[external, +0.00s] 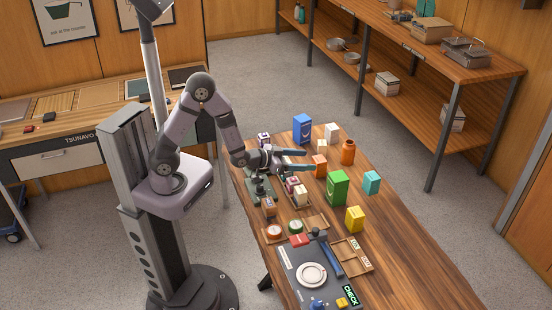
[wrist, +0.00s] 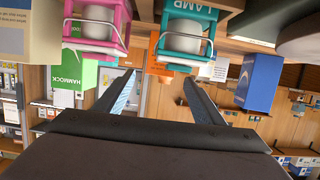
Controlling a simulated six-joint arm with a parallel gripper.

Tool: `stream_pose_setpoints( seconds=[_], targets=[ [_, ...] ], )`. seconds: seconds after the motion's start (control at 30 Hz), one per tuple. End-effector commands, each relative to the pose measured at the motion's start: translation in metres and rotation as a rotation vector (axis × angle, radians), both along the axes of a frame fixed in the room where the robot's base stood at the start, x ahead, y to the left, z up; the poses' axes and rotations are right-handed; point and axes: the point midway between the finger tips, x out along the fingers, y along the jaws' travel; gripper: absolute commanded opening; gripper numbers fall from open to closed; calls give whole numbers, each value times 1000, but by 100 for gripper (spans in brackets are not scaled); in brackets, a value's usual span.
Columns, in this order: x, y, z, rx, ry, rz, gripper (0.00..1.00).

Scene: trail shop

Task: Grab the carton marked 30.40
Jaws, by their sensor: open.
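Several cartons stand on the wooden table (external: 415,255); I cannot read 30.40 on any of them. In the external view there are a tall blue carton (external: 302,128), a tall green carton (external: 338,187), a yellow carton (external: 355,219), a teal carton (external: 371,182) and a small orange carton (external: 320,165). The wrist view, which looks upside down, shows a green carton lettered HAMMOCK (wrist: 85,70) and a blue carton (wrist: 258,82). My gripper (external: 309,160) is open and empty, its fingers level above the table between the blue and green cartons. In the wrist view its fingers (wrist: 158,78) are spread apart.
Close to the wrist camera are a pink lamp package (wrist: 97,28) and a teal one (wrist: 185,32). An orange jar (external: 348,152) stands right of my gripper. A scale (external: 312,274) and a divided wooden tray (external: 351,257) sit at the front.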

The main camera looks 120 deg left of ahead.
Motion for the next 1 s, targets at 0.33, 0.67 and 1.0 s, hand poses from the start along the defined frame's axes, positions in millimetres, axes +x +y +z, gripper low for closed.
stream_pose_setpoints(
  seconds=[0.33, 0.67, 1.0],
  targets=[
    [10, 11, -5, 0, 3, 2, 63],
    [30, 30, -12, 0, 3, 2, 63],
    [48, 49, -21, 0, 3, 0, 63]
  ],
)
